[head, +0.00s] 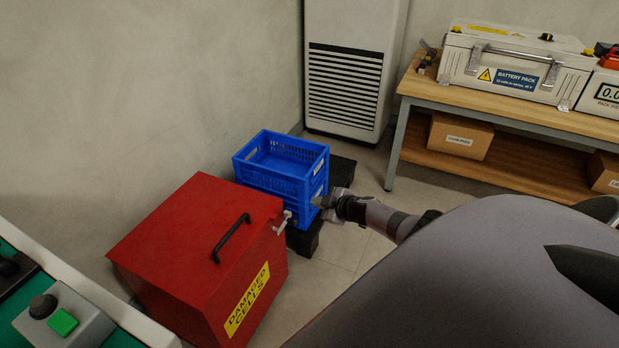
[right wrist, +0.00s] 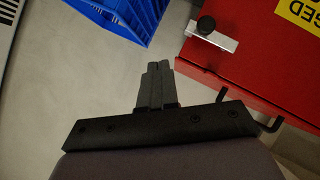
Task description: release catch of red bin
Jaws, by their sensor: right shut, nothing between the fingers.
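The red bin (head: 205,255) stands on the floor at the lower left of the head view, with its lid down, a black handle (head: 232,237) and a yellow "DAMAGED CELLS" label. Its metal catch (head: 283,222) is at the right corner of the lid edge. In the right wrist view the catch (right wrist: 212,36) is a silver plate with a black knob, upper right. My right gripper (head: 320,201) is shut and empty, to the right of the catch and apart from it. The closed fingers show in the right wrist view (right wrist: 158,75), left of and below the catch. My left gripper is not seen.
Stacked blue crates (head: 288,172) stand on a black pallet (head: 341,171) behind the bin, close to my right gripper. A wooden bench (head: 500,118) with a battery pack (head: 513,70) is at the right. A green-topped surface with a button box (head: 62,318) is at lower left.

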